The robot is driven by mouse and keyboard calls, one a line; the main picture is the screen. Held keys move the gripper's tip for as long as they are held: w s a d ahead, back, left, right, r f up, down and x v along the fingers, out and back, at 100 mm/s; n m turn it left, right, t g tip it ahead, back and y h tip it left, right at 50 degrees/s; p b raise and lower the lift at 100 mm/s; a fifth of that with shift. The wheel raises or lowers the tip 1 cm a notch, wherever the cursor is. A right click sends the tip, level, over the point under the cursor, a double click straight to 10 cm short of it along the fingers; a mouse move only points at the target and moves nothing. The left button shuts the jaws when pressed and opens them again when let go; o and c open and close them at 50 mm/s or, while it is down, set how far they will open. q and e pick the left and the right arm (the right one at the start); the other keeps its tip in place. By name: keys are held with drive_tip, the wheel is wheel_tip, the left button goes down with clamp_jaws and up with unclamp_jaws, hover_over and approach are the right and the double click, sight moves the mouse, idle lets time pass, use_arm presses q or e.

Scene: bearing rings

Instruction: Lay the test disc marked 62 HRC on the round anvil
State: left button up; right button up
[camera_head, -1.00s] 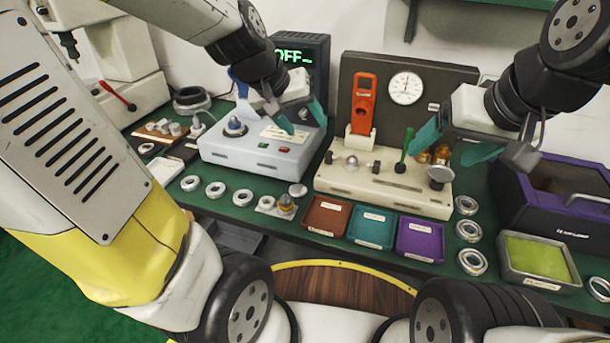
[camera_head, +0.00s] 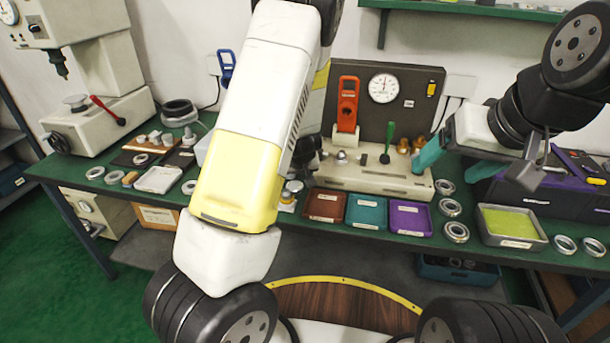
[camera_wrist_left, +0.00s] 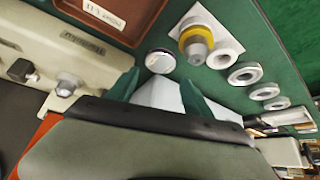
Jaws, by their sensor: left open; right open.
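A hardness tester with a round anvil (camera_head: 75,101) under its pointed tip stands at the far left of the bench; the anvil looks bare. A small round pale-topped disc (camera_wrist_left: 160,61) lies on the green bench in the left wrist view, just beyond my left fingertips; no 62 HRC marking is legible. It shows in the head view (camera_head: 294,186) beside my left forearm. My left gripper (camera_wrist_left: 160,90) is open, its fingers apart with nothing visibly held; in the head view my arm hides it. My right gripper (camera_head: 455,164) is open and empty above the bench's right side.
Brown (camera_head: 325,205), teal (camera_head: 366,211) and purple (camera_head: 409,217) trays line the front edge. Bearing rings (camera_head: 450,207) lie to their right, near a green-filled tray (camera_head: 512,224). A beige fixture (camera_head: 375,178) stands behind. A yellow-collared part (camera_wrist_left: 196,42) sits near the disc.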

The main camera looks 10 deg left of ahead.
sight(295, 185)
use_arm(q)
drive_tip(key=x, duration=0.6)
drive_tip(key=shift+s+d+f, duration=0.15)
drive_tip(key=shift+s+f, duration=0.05)
drive_tip(key=shift+f, duration=0.1)
clamp_jaws()
drive_tip(key=shift+r, duration=0.1)
